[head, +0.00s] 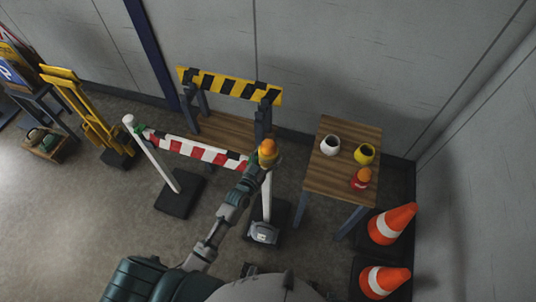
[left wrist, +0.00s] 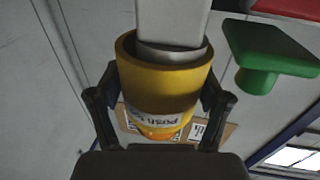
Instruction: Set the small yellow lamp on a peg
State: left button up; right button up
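The small yellow lamp (head: 268,158) has a yellow collar and an orange dome, and is at the top of the right white post (head: 267,200) in the head view. In the left wrist view the yellow lamp (left wrist: 158,85) shows its hollow collar around the end of the pale post (left wrist: 172,25); whether it is fully seated cannot be told. My left gripper (left wrist: 158,105) has a finger on each side of the collar and is shut on it. The left white post (head: 152,150) has a bare white top. My right gripper is not in view.
A red-white board (head: 195,151) spans between the posts; a green bracket (left wrist: 265,55) is close to my left gripper. A wooden table (head: 340,145) at right holds a white cup (head: 330,145), a yellow cup (head: 364,154) and a red lamp (head: 361,180). Traffic cones (head: 392,224) stand beside it.

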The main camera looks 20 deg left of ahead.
pick_arm(q)
jog(key=shift+o, duration=1.3)
jog(key=shift+a+f, duration=0.1)
jog(key=shift+s, duration=0.1)
jog(key=shift+s+a+f, duration=0.1)
jog(key=shift+s+a, duration=0.1)
jog(key=shift+s, duration=0.1)
jog(key=v, duration=1.1)
jog(key=shift+d, duration=0.1)
